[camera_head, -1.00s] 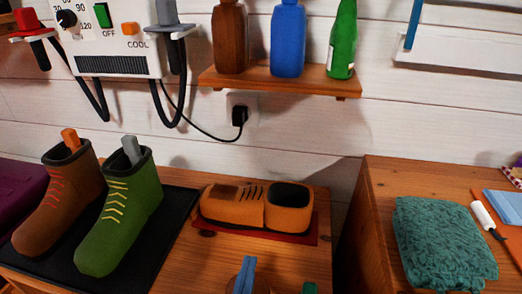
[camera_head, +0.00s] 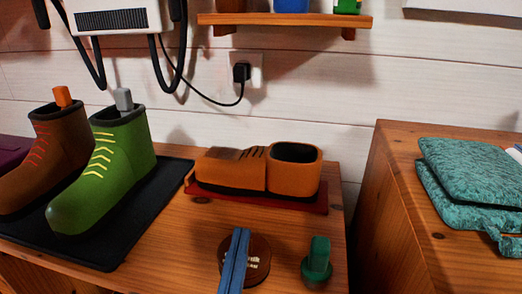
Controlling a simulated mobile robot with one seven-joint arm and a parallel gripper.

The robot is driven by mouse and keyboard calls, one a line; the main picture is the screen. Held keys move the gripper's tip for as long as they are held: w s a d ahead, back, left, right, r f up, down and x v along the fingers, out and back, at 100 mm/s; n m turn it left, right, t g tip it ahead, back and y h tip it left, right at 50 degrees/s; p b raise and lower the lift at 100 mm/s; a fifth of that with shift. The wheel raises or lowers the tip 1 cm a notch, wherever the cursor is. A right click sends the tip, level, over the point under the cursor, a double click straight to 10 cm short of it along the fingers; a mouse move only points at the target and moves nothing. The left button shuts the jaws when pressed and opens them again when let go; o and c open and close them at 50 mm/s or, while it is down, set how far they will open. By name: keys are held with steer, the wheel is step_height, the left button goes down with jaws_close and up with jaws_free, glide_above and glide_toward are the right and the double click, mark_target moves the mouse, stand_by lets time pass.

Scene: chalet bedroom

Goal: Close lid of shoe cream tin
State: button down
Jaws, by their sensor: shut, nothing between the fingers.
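A round dark brown tin (camera_head: 262,252) with pale lettering, partly readable as "cream", lies near the front of the wooden cabinet top, at the bottom centre. I cannot make out how the tin's lid stands.
A green knobbed piece (camera_head: 318,258) stands right of the tin. An orange-brown shoe (camera_head: 230,172) sits on a red mat (camera_head: 313,205) behind. Brown (camera_head: 45,155) and green (camera_head: 100,180) boots stand left on a black tray (camera_head: 155,215). Teal cloth (camera_head: 475,170) lies on the right-hand cabinet.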

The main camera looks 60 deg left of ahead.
steer(key=shift+s+d+f+b, duration=0.2)
steer(key=shift+f+b, duration=0.3)
steer(key=shift+b, duration=0.55)
steer(key=shift+f, duration=0.15)
